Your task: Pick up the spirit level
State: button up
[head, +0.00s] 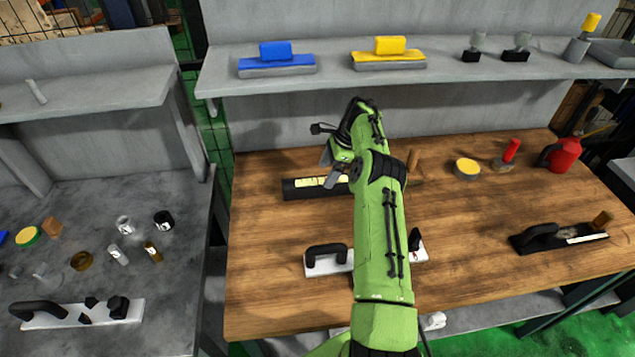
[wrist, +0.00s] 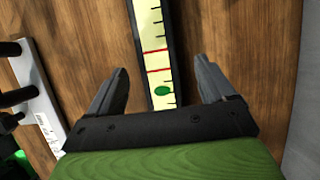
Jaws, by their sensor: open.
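The spirit level is a long black bar with a pale yellow face, lying on the wooden workbench in the head view (head: 298,188), partly hidden by my arm and gripper. In the wrist view the level (wrist: 154,50) shows black tick marks, two red lines and a green spot. My gripper (wrist: 161,66) is open, with one finger on each side of the level and wood visible between each finger and the bar. Nothing is held. In the head view my gripper (head: 334,171) is over the level's right part; its height above the bench is hard to tell.
A white board with a black handle (head: 325,262) lies in front of the level and shows at the left in the wrist view (wrist: 38,115). A yellow round tin (head: 467,168), red can (head: 564,155) and black tool (head: 555,238) are to the right. A grey shelf (head: 340,75) overhangs behind.

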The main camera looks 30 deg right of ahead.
aim_at(323, 180)
jog(key=x, duration=0.5)
jog(key=shift+f, duration=0.45)
jog(key=shift+s, duration=0.1)
grip_shut()
jog(key=shift+r, duration=0.15)
